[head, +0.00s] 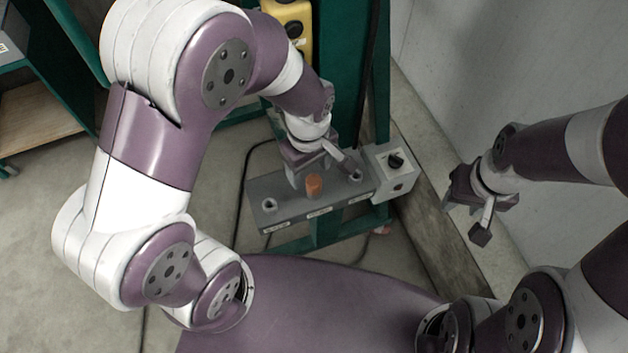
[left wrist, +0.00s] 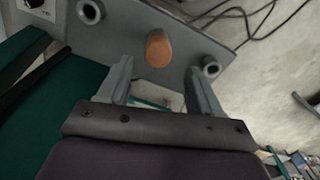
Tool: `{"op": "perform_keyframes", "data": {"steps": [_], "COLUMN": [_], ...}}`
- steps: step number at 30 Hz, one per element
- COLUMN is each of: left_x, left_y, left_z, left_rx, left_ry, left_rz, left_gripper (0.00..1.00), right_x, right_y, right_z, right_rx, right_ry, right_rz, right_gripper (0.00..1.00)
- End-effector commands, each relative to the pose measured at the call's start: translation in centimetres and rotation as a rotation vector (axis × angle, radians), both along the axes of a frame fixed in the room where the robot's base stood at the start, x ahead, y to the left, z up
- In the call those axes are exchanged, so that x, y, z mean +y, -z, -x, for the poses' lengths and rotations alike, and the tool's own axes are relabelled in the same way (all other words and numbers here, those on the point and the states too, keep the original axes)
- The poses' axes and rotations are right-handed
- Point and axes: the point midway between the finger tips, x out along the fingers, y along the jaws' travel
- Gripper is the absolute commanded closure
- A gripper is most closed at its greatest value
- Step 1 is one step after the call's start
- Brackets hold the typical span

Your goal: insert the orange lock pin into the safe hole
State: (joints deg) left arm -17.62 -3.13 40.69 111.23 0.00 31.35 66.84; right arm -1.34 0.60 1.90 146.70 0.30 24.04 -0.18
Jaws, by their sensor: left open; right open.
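The orange lock pin (head: 314,185) stands upright at the middle position of a grey plate (head: 290,213); it also shows in the left wrist view (left wrist: 159,48). One ringed hole (head: 269,205) is at the plate's left end and another (head: 356,178) at its right end. They also show in the left wrist view, the left one (left wrist: 211,67) and the right one (left wrist: 90,12). The labels are too small to read, so I cannot tell which hole is safe. My left gripper (head: 322,168) is open and empty just behind the pin, fingers apart. My right gripper (head: 468,219) is open, empty and far right of the plate.
A grey box with a black knob (head: 394,164) adjoins the plate's right end. A yellow button box (head: 291,32) hangs on the green frame (head: 344,90) behind. A pale wall (head: 480,70) stands at the right. Black cables run along the floor left of the plate.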

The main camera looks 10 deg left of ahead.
Motion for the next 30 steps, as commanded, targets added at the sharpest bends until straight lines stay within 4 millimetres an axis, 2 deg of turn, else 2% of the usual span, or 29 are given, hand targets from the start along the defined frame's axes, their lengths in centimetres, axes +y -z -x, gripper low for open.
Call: {"op": "perform_keyframes", "data": {"steps": [5, 9, 12, 15, 20, 21, 23, 24, 26, 30], "left_x": [-0.1, -0.6, -0.6, -0.6, -0.6, -0.6, -0.6, -0.6, -0.6, -0.6], "left_y": [2.1, 4.6, 6.4, 7.1, 7.1, 7.1, 7.1, 7.1, 7.1, 7.1], "left_z": [0.0, 0.4, 0.4, 0.3, 0.3, 0.3, 0.3, 0.3, 0.3, 0.3], "left_rx": [0.001, 0.003, 0.001, -0.002, -0.003, -0.003, -0.003, -0.003, -0.002, -0.003], "left_ry": [0.002, 0.004, 0.003, 0.003, 0.003, 0.003, 0.003, 0.003, 0.003, 0.003], "left_rz": [-0.001, -0.001, 0.000, 0.001, 0.001, 0.001, 0.001, 0.001, 0.001, 0.001], "left_gripper": [0.35, 0.35, 0.35, 0.35, 0.35, 0.42, 0.61, 0.74, 0.94, 0.96], "right_x": [0.0, 0.0, 0.0, 0.0, 0.0, 0.0, 0.0, 0.0, 0.0, 0.0], "right_y": [-0.4, -1.3, -1.3, -1.3, -1.3, -1.3, -1.3, -1.3, -1.3, -1.3], "right_z": [0.0, 0.0, 0.0, 0.0, 0.0, 0.0, 0.0, 0.0, 0.0, 0.0], "right_rx": [0.000, 0.000, 0.000, 0.000, 0.000, 0.000, 0.000, 0.000, 0.000, 0.000], "right_ry": [0.000, 0.000, 0.000, 0.000, 0.000, 0.000, 0.000, 0.000, 0.000, 0.000], "right_rz": [0.000, 0.000, 0.000, 0.000, 0.000, 0.000, 0.000, 0.000, 0.000, 0.000], "right_gripper": [0.57, 0.57, 0.57, 0.57, 0.57, 0.57, 0.57, 0.57, 0.57, 0.57]}}
